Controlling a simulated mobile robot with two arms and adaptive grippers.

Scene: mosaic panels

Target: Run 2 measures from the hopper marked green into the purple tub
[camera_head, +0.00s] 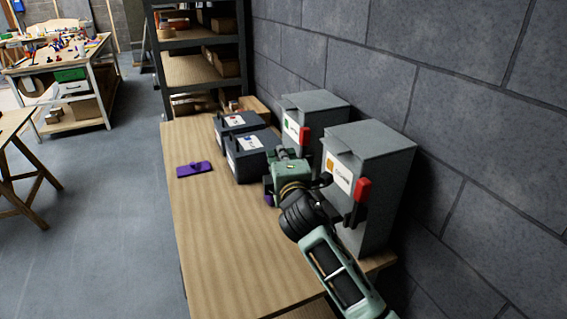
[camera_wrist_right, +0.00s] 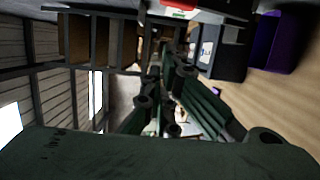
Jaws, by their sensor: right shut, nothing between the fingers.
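The hopper marked green (camera_head: 322,104) is the far grey box against the wall, with a green mark on its label and a red lever (camera_head: 304,135) on its front. The purple tub (camera_head: 268,200) is mostly hidden behind my right gripper in the head view; a purple wall, likely the tub's, shows at the top right of the wrist view (camera_wrist_right: 266,40). My right gripper (camera_head: 283,154) is shut and empty, in front of the green hopper and below its lever. Contact with the hopper cannot be told. My left gripper is out of view.
A nearer grey hopper (camera_head: 378,147) has an orange mark and its own red lever (camera_head: 362,189). Two dark labelled bins (camera_head: 235,122) (camera_head: 252,165) stand left of the hoppers. A flat purple piece (camera_head: 195,168) lies near the bench's left edge. The bench front (camera_head: 220,250) is clear.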

